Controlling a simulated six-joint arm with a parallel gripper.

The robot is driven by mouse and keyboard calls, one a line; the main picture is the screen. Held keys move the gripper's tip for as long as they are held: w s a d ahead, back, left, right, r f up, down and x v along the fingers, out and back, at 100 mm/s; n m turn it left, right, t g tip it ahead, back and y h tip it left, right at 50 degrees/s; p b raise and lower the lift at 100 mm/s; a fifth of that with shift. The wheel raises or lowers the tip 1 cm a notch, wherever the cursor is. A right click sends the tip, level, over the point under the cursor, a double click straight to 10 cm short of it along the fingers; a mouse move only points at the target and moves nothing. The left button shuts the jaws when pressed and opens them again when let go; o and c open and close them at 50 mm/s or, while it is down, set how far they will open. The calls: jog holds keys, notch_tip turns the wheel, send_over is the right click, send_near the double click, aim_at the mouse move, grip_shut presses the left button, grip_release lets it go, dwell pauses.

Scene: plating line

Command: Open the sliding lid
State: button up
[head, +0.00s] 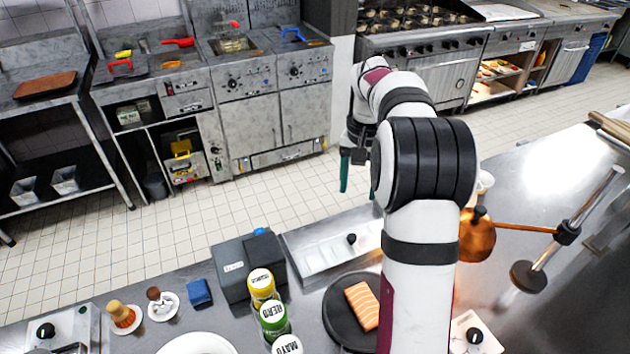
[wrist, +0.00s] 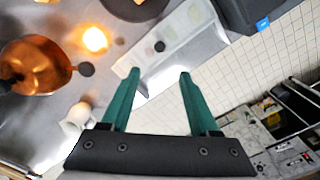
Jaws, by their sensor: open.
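A long pale container with a lid (head: 322,256) lies on the steel counter, and a black knob (head: 351,239) stands on it. The arm hides its right end. In the wrist view the pale container (wrist: 178,55) and its black knob (wrist: 159,46) show beyond the fingertips. How far the lid is slid cannot be told. My gripper (head: 344,178) has green fingers and hangs past the counter's far edge, above and behind the container. In the wrist view my gripper (wrist: 160,74) is open, with nothing between the fingers and apart from the knob.
A dark grey box (head: 236,284) stands left of the container, with sauce bottles (head: 272,318) in front. A round black board (head: 341,323) holds salmon (head: 362,304). A copper pan (head: 477,240) stands right of the arm. Another black knob (head: 474,336) is at front right.

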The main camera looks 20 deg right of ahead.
aim_at(352, 237)
notch_tip(352, 237, down, 16)
jog(key=shift+w+d+r, duration=0.1)
jog(key=shift+d, duration=0.05)
grip_shut()
dwell(0.3)
dwell(1.1)
